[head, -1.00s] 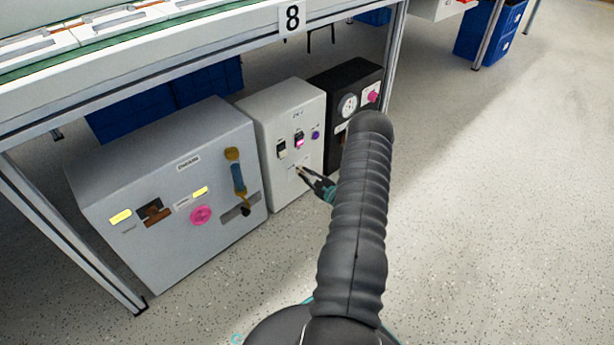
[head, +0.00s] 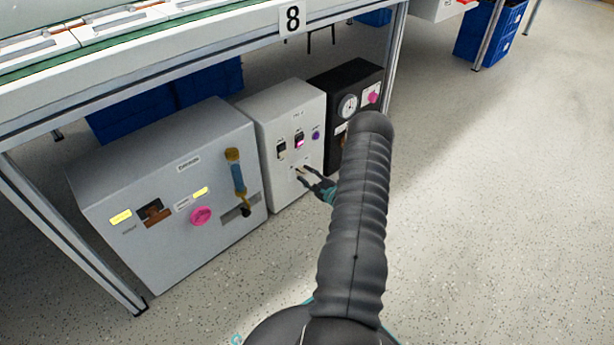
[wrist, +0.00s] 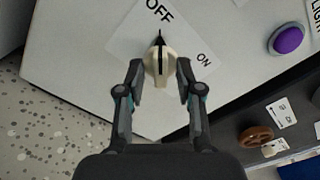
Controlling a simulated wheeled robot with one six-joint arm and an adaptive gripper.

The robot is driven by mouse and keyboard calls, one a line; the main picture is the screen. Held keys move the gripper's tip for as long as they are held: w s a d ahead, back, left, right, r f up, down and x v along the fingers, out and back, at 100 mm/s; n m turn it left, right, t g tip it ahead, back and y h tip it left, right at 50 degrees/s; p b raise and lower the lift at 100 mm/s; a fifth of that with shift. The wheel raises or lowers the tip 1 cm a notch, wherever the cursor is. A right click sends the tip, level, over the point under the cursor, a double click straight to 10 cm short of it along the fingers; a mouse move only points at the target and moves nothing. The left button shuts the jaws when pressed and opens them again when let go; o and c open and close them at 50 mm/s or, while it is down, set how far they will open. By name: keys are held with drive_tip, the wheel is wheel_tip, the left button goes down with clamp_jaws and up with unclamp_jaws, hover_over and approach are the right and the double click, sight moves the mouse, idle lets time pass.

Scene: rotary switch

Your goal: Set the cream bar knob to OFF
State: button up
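The cream bar knob (wrist: 158,70) sits on a white plate on the light grey box (head: 283,109). In the wrist view its black line points up the picture, towards the OFF label (wrist: 160,10). The ON label (wrist: 204,59) lies to its right. My gripper (wrist: 160,64) is open, with one fingertip on each side of the knob and a small gap on both sides. In the head view my gripper (head: 299,174) is at the box's front face, and the knob is too small to make out clearly there.
A purple button (wrist: 288,40) is right of the plate. A larger grey box (head: 160,250) with a pink knob (head: 200,215) and a lever stands left, and a black box (head: 345,83) right. The table (head: 215,50) is overhead. Open floor lies to the right.

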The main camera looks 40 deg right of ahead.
drive_tip(key=s, duration=1.2)
drive_tip(key=shift+d, duration=0.45)
